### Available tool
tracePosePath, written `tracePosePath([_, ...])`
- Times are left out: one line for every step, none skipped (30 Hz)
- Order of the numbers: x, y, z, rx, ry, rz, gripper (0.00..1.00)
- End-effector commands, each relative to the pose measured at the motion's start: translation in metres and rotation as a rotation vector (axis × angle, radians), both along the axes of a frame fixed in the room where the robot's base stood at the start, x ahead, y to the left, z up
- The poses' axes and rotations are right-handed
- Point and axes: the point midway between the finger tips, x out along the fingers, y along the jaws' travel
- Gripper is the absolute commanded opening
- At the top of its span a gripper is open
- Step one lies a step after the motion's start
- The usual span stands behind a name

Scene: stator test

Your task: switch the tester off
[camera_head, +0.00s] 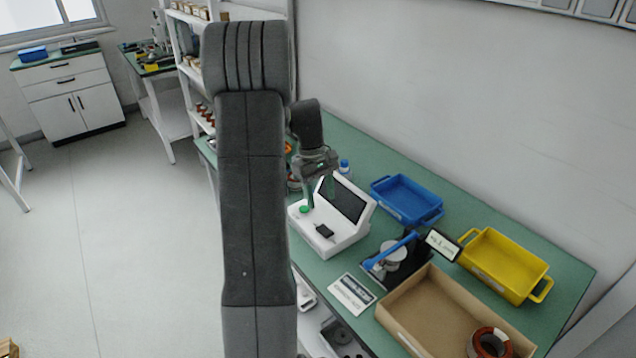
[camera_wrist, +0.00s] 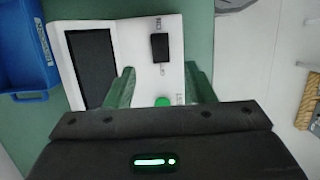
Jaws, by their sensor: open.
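The tester (camera_head: 350,238) is a white sloped case on the green bench with a dark screen (camera_head: 345,199). It also shows in the wrist view (camera_wrist: 133,32). A black switch (camera_head: 325,231) sits on its flat face; in the wrist view the switch (camera_wrist: 160,47) lies between two small printed labels, too small to read surely. A green round button or lamp (camera_wrist: 162,101) is on the same face and looks bright. My gripper (camera_head: 320,194) is open and empty above the tester. In the wrist view its fingers (camera_wrist: 160,86) straddle the green round part, with the switch beyond the tips.
A blue bin (camera_head: 376,186) stands behind the tester, a yellow bin (camera_head: 548,287) farther right. A black fixture with a blue handle (camera_head: 395,249), a small display (camera_head: 442,244), a printed card (camera_head: 352,293) and a cardboard tray (camera_head: 395,306) holding a copper-wound ring (camera_head: 503,338) are to the right.

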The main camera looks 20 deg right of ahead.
Motion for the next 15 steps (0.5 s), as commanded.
tracePosePath([0.003,0.001,0.01,-0.001,-0.004,0.001,0.49])
tracePosePath([0.005,0.001,0.015,-0.001,-0.003,0.001,0.49])
tracePosePath([0.006,0.002,0.021,-0.001,-0.003,0.001,0.49])
tracePosePath([0.007,0.002,0.025,0.0,-0.003,-0.001,0.49])
tracePosePath([0.008,0.003,0.029,0.0,-0.003,-0.001,0.49])
tracePosePath([0.009,0.003,0.033,0.0,-0.002,-0.001,0.49])
tracePosePath([0.009,0.003,0.036,0.0,-0.002,-0.001,0.49])
tracePosePath([0.01,0.003,0.038,0.0,-0.002,-0.001,0.49])
tracePosePath([0.01,0.004,0.04,0.001,-0.001,-0.001,0.49])
tracePosePath([0.01,0.004,0.041,0.001,0.0,-0.001,0.49])
tracePosePath([0.01,0.004,0.042,0.001,0.0,-0.001,0.49])
tracePosePath([0.01,0.004,0.043,0.0,0.001,-0.001,0.49])
tracePosePath([0.011,0.004,0.043,0.0,0.001,-0.001,0.49])
tracePosePath([0.011,0.004,0.043,0.0,0.001,-0.001,0.49])
tracePosePath([0.011,0.004,0.043,0.0,0.001,-0.001,0.49])
